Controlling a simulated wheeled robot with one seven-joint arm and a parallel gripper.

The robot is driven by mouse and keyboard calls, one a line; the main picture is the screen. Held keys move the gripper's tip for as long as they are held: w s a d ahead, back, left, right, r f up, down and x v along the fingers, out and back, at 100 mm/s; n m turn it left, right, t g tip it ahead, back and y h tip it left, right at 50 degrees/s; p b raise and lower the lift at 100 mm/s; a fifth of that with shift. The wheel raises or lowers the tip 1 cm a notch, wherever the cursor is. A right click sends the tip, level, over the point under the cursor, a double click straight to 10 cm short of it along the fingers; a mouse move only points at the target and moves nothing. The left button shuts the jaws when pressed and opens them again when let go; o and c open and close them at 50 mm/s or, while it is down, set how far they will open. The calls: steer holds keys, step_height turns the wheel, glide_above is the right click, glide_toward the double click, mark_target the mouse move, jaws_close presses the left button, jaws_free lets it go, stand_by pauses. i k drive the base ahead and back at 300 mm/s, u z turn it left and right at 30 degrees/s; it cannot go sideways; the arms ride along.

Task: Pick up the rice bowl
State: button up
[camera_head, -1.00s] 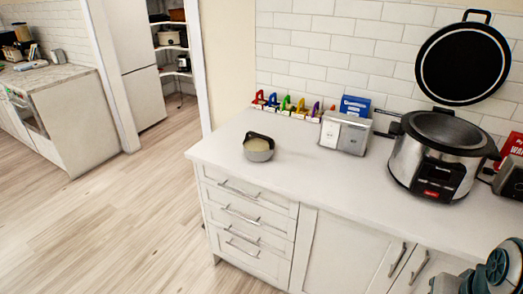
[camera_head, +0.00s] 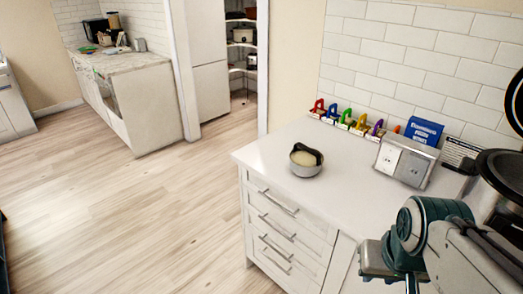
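The rice bowl (camera_head: 308,170) is a small grey bowl with pale contents. It stands upright on the white countertop (camera_head: 285,190) near its left end. A dark curved piece lies over the bowl's top; I cannot tell whether it belongs to it. Part of my arm shows at the lower right, in front of the counter and right of the bowl, apart from it. I cannot make out my gripper's fingers in this view. Nothing of my arm touches the bowl.
A large cooker (camera_head: 495,190) is at the right. Drawers (camera_head: 285,225) are below the bowl. The wooden floor (camera_head: 150,220) at left is clear.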

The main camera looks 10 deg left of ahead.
mark_target(305, 161)
steer(key=u, duration=0.3)
steer(key=i, duration=0.7)
steer(key=k, duration=0.5)
steer(key=u, duration=1.7)
steer(key=i, duration=1.65)
steer(key=z, duration=2.55)
steer(key=i, duration=0.55)
steer(key=z, duration=0.05)
